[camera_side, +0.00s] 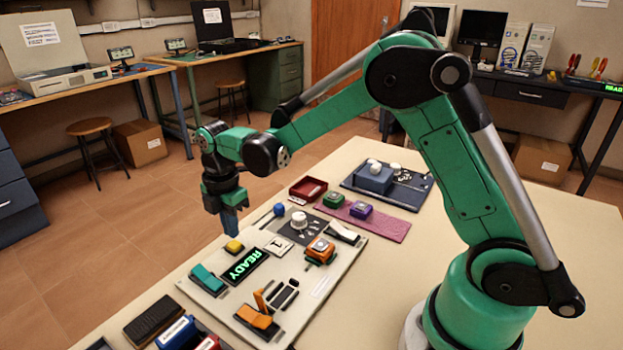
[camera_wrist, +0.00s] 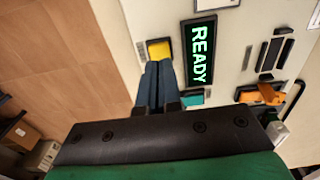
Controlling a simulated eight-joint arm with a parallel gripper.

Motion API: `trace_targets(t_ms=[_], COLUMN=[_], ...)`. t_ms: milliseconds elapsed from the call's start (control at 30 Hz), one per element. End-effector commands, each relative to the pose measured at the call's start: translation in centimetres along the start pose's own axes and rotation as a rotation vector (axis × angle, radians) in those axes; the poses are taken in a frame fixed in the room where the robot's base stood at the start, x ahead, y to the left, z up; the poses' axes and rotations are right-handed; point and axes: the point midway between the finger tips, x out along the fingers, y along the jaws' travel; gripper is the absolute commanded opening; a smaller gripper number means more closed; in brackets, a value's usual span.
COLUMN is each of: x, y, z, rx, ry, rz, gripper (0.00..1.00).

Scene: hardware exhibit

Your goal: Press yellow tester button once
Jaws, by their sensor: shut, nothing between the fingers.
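The yellow tester button (camera_side: 234,246) is a small square cap on a dark base near the far left edge of the pale panel (camera_side: 318,290). My gripper (camera_side: 230,228) points down with its blue fingers shut together and nothing between them. In the side view the fingertips appear just above and behind the yellow button. In the wrist view the shut fingers (camera_wrist: 159,66) end at the near edge of the yellow button (camera_wrist: 158,48), most of which stays visible. I cannot tell whether they touch. The display (camera_side: 245,266) beside the button reads READY in green.
A teal rocker (camera_side: 208,279), an orange lever (camera_side: 257,318), a white knob (camera_side: 299,219) and an orange block with a button (camera_side: 321,250) share the panel. Dark cases stand at the front left.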

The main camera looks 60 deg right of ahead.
Motion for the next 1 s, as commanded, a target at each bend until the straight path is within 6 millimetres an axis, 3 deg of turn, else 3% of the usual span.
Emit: trace_targets(t_ms=[1000], x=[0.76], y=[0.02], z=[0.0], rx=[0.0], ry=[0.0], rz=[0.0], gripper=[0.0])
